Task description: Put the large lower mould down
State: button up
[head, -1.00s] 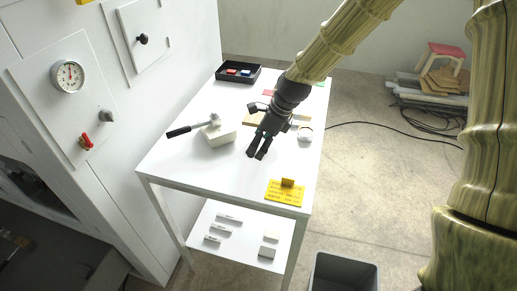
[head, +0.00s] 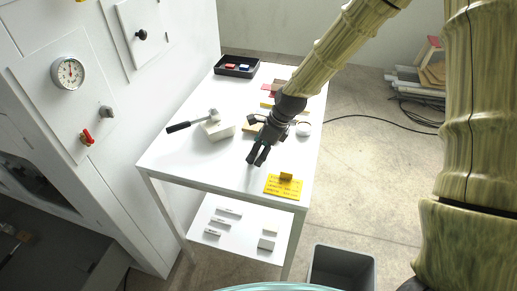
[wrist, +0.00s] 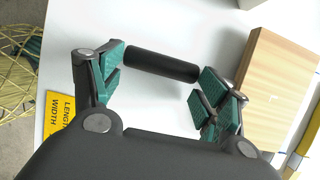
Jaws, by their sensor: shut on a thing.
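The large lower mould (wrist: 162,63) appears in the wrist view as a short, plain dark cylinder lying crosswise between the green pads of my gripper (wrist: 160,74). Its ends meet the pads, and white table surface shows behind it. In the head view my gripper (head: 257,160) points down over the front part of the white table (head: 205,170), behind the yellow sign. The mould is too dark and small there to tell from the fingers. Whether it touches the table I cannot tell.
A hammer (head: 180,127) and a pale block (head: 217,130) lie left of my gripper. A black tray (head: 237,67) is at the back. The table between block and front edge is clear.

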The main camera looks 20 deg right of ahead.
jog(key=o, duration=1.1)
jog(key=shift+r, duration=0.1)
jog(key=b+v, duration=0.2)
jog(key=v, duration=0.9)
jog(key=shift+r, duration=0.4)
jog(key=shift+d, duration=0.15)
